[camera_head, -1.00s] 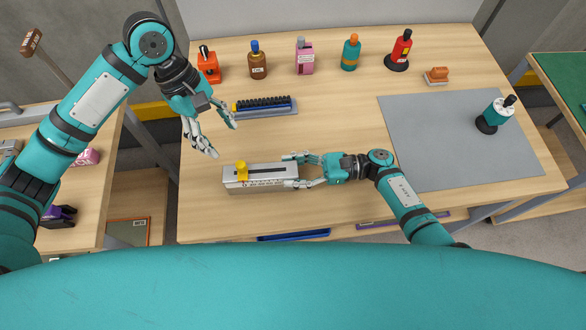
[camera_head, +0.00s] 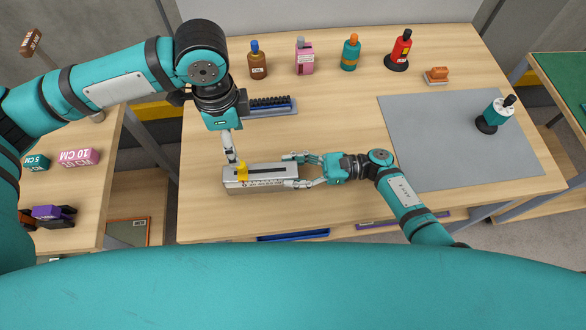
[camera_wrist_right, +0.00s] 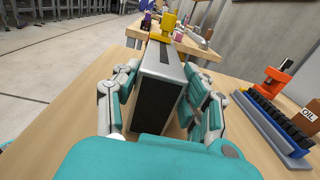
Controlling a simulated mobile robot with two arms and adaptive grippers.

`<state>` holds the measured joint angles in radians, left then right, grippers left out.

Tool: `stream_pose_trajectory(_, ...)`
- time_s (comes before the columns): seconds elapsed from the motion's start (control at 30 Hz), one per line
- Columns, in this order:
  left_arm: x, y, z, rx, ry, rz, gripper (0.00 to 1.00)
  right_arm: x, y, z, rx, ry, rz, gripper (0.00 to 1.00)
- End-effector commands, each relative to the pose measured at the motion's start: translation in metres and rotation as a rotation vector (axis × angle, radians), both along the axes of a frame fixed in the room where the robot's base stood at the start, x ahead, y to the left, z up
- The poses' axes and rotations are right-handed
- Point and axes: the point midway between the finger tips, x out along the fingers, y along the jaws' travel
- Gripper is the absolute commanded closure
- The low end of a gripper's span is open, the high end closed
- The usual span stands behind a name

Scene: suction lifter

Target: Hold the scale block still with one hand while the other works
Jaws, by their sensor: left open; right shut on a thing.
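The scale block (camera_head: 262,184) is a grey metal box with a dark slot and marks along its front, on the wooden table. A yellow slider knob (camera_head: 242,171) stands at its left end; it also shows in the right wrist view (camera_wrist_right: 168,24). My right gripper (camera_head: 290,170) is shut on the right end of the block, one finger on each long side. In the right wrist view the block (camera_wrist_right: 160,85) sits between both fingers. My left gripper (camera_head: 233,158) points down with its fingertips at the yellow knob; its far finger is hidden, and contact is unclear.
A blue tray with black pieces (camera_head: 270,106) lies behind the block. Several bottles (camera_head: 304,56) stand along the back edge. A grey mat (camera_head: 450,140) covers the right side. A blue strip (camera_head: 293,235) is at the front edge.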

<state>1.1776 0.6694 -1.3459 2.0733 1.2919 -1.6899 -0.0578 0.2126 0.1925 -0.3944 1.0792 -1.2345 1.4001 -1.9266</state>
Motion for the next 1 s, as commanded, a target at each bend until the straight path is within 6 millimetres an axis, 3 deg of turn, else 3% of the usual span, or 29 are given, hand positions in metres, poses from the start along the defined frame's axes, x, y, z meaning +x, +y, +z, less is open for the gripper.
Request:
stream_pose_trajectory(0.27,-0.001,0.000,-0.019,0.004,-0.001,-0.041,0.35,0.000,0.000,0.000,0.000,0.000,0.000,0.95)
stream_pose_trajectory(0.7,-0.001,0.000,-0.082,0.005,0.000,-0.038,0.35,0.000,0.000,0.000,0.001,0.000,0.000,0.95)
stream_pose_trajectory(1.0,-0.001,0.000,-0.100,0.004,0.000,-0.039,0.35,0.000,0.000,0.000,0.000,0.000,0.000,0.95)
